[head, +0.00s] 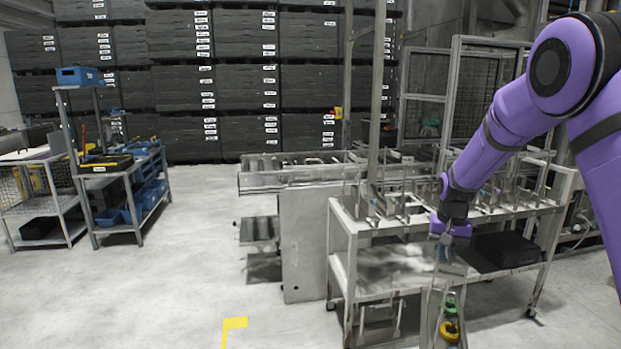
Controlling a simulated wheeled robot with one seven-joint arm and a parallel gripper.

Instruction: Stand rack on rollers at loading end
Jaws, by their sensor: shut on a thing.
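My gripper (449,257) points down in front of the steel trolley and is shut on the top of a narrow metal rack (430,318). The rack hangs upright below it at the bottom of the picture. It carries a green part (449,304) and a yellow ring-shaped part (450,330); its lower end is cut off by the picture edge. A long steel machine bed (275,184), possibly the roller track, stands behind and left of the trolley. I cannot make out separate rollers on it. The rack is apart from this bed.
A steel trolley (346,221) with metal fittings on top and a black case (506,250) below stands close to the rack. A tool shelf (122,168) is at left, stacked dark crates (175,90) behind.

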